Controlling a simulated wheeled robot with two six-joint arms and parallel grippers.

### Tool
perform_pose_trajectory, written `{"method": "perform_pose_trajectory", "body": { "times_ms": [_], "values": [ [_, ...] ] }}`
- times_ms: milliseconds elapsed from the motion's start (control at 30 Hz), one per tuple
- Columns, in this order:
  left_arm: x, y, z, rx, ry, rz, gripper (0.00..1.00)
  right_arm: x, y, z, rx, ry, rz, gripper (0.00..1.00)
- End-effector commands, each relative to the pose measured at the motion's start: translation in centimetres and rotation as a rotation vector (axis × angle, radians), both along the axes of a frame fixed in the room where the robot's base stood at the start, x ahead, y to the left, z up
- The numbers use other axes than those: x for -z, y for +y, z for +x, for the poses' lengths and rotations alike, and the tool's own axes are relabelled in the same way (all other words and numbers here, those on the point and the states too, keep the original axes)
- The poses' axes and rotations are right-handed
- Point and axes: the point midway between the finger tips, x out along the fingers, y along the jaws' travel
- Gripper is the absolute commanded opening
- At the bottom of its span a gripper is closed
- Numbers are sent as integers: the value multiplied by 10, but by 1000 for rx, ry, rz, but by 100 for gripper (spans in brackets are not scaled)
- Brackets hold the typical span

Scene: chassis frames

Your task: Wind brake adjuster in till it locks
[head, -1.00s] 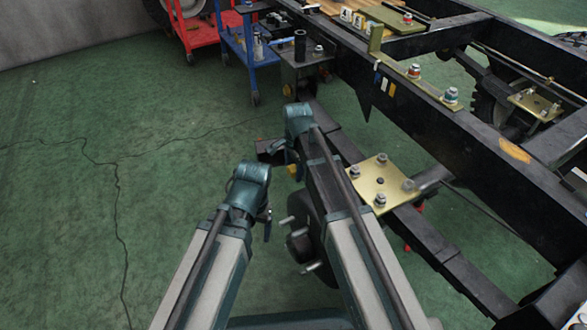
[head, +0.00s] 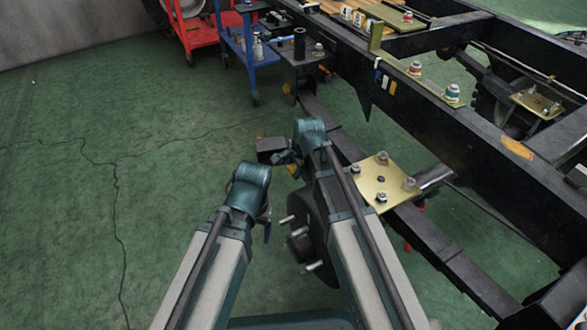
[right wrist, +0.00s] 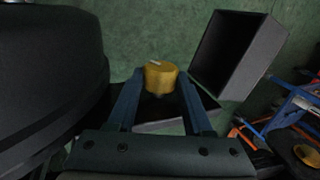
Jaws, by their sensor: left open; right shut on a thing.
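The brake adjuster is a round yellow knob (right wrist: 160,77) with a pale mark on top. In the right wrist view it sits between the two fingers of my right gripper (right wrist: 160,88), which is shut on it. In the head view only a bit of yellow (head: 294,171) shows beside my right wrist. The dark brake drum (head: 312,205) with its studs lies just below my right forearm, and its rounded side fills the left of the right wrist view (right wrist: 50,75). My left gripper (head: 267,232) hangs left of the drum, apart from it and mostly hidden by its wrist.
A dark open box (head: 272,146) is near my right gripper; it also shows in the right wrist view (right wrist: 238,55). A brass plate with bolts (head: 382,183) sits on the axle. The black chassis rail (head: 450,130) runs along the right. Green floor at left is clear.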

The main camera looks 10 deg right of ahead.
Motion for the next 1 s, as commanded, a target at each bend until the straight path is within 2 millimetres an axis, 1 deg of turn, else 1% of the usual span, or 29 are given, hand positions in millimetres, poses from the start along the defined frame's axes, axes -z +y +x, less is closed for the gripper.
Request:
{"method": "perform_pose_trajectory", "body": {
  "times_ms": [33, 300, 500, 733, 1000],
  "values": [
    [7, 0, 0, -1, 0, 0, 81, 5, -2, -6, 1, -32, 12, 0],
    [28, 0, 0, -1, -1, 0, 81, 7, -3, -8, 0, -202, 84, 0],
    [39, 0, 0, -1, -2, -1, 81, 7, -3, -8, -1, -288, 119, 0],
    [45, 0, 1, -1, -3, -1, 81, 5, -3, -7, -1, -338, 140, 0],
    [45, 0, 1, -1, -3, -1, 81, 4, -3, -6, -2, -348, 143, 0]
  ]
}}
